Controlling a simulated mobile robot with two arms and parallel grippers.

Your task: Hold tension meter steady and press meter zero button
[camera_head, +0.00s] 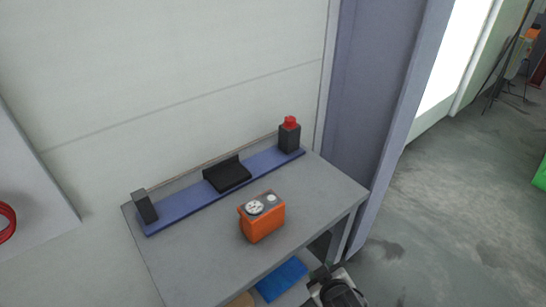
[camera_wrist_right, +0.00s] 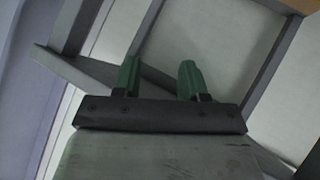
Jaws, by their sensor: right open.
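The tension meter (camera_head: 262,217) is an orange box standing upright on the grey table. Its top face carries a white round dial (camera_head: 255,208) and a smaller light round spot (camera_head: 271,198), which may be the zero button. My right gripper (camera_wrist_right: 158,80) shows two green fingers standing apart with nothing between them. In the head view a dark part of my right arm (camera_head: 335,287) is at the bottom, below the table's front right corner and apart from the meter. My left gripper is in neither view.
A blue rail (camera_head: 185,204) along the table's back holds a dark block at left, a black cradle (camera_head: 228,174) and a dark post with a red top (camera_head: 290,135). The table (camera_head: 185,262) is clear around the meter. A blue item (camera_head: 282,279) lies below. Open floor is at right.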

